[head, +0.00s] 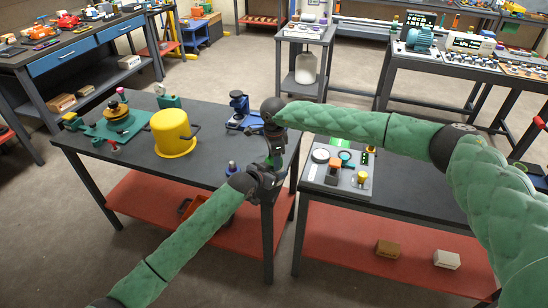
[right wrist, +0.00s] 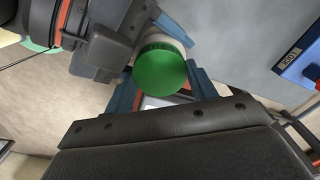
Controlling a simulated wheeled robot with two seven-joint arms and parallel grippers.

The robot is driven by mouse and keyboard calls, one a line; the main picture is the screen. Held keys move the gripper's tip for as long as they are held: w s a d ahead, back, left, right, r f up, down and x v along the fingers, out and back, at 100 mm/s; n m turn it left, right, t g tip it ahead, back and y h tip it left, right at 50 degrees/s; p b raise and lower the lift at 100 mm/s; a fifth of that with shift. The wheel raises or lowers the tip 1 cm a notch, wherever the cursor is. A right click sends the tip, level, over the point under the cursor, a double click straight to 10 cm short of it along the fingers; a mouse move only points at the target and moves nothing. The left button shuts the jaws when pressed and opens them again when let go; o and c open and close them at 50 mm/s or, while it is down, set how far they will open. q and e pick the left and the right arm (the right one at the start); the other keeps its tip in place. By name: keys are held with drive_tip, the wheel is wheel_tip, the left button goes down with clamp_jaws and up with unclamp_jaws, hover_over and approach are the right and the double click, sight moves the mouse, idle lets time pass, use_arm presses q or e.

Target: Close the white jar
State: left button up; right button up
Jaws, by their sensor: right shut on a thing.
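A green ribbed lid (right wrist: 160,68) sits between the blue fingertips of my right gripper (right wrist: 162,88) in the right wrist view. My right gripper is shut on it. Part of the white jar (right wrist: 168,34) shows just behind the lid; whether the lid is seated on it I cannot tell. My left gripper (right wrist: 140,45) comes in from the upper left, with its fingers on either side of the white jar, and appears shut on it. In the head view my right gripper (head: 273,152) is just above my left gripper (head: 267,174), and they largely hide the jar and lid.
The grippers meet over the gap between two dark tables. The left table bears a yellow pot (head: 174,135), a green device (head: 118,122) and a blue device (head: 240,110). A grey tray (head: 325,183) with small parts lies on the right table, close to the grippers.

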drive_tip(key=o, duration=0.9)
drive_tip(key=shift+r, duration=0.1)
drive_tip(key=shift+r, duration=2.2)
drive_tip(key=shift+n, duration=0.3)
drive_tip(key=shift+c, duration=0.3)
